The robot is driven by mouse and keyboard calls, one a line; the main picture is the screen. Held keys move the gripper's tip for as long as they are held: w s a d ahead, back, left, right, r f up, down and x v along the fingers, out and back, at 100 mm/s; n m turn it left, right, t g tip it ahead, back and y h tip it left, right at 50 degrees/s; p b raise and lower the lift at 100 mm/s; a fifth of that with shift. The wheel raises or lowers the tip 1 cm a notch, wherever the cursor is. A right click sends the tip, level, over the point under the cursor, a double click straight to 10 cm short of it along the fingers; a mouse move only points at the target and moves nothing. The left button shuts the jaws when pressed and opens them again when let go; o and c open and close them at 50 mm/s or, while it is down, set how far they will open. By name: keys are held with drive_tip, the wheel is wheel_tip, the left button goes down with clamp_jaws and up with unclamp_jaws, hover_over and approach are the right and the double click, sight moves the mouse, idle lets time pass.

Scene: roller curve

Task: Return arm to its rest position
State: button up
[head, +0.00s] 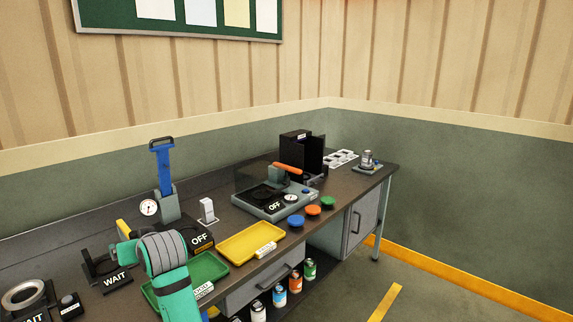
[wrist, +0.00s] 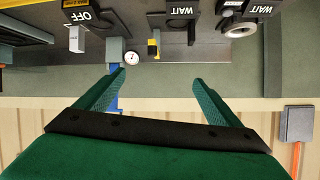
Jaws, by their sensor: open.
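My green arm (head: 175,285) rises at the lower left of the head view, in front of the bench. Its grey ribbed joint hides part of the green tray and the bench behind it. My gripper (wrist: 160,78) shows in the wrist view with its two green fingers spread wide. Nothing is between the fingers; the grey-green wall shows through the gap. The wrist picture is upside down, with the bench along its top edge. In the head view the fingers cannot be made out clearly.
Floor at right is clear.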

drive_tip(key=s+d+f+m+t+h, duration=0.1)
drive_tip(key=s+d+f+m, duration=0.15)
drive_tip(key=d+f, duration=0.55)
drive_tip(key=s+d+f+m+t+h, duration=0.1)
drive_tip(key=s+d+f, duration=0.25)
drive_tip(key=f, duration=0.85)
drive_tip(key=s+d+f+m+t, duration=0.1)
drive_tip(key=s+d+f, duration=0.35)
drive_tip(key=f, duration=0.45)
drive_tip(key=s+d+f+m+t+h, duration=0.25)
drive_tip(key=s+d+f, duration=0.55)
drive_tip(key=s+d, duration=0.4)
drive_tip(key=s+d+r+h, duration=0.1)
drive_tip(key=s+d+r, duration=0.1)
drive_tip(key=s, duration=0.7)
drive_tip(key=s+d+r+h, duration=0.2)
drive_tip(key=s+d, duration=0.3)
drive_tip(key=s, duration=0.5)
drive_tip(key=s+d+r+h, duration=0.1)
drive_tip(key=s+d+r, duration=0.2)
drive_tip(key=s, duration=0.6)
drive_tip(key=shift+s+d, duration=0.4)
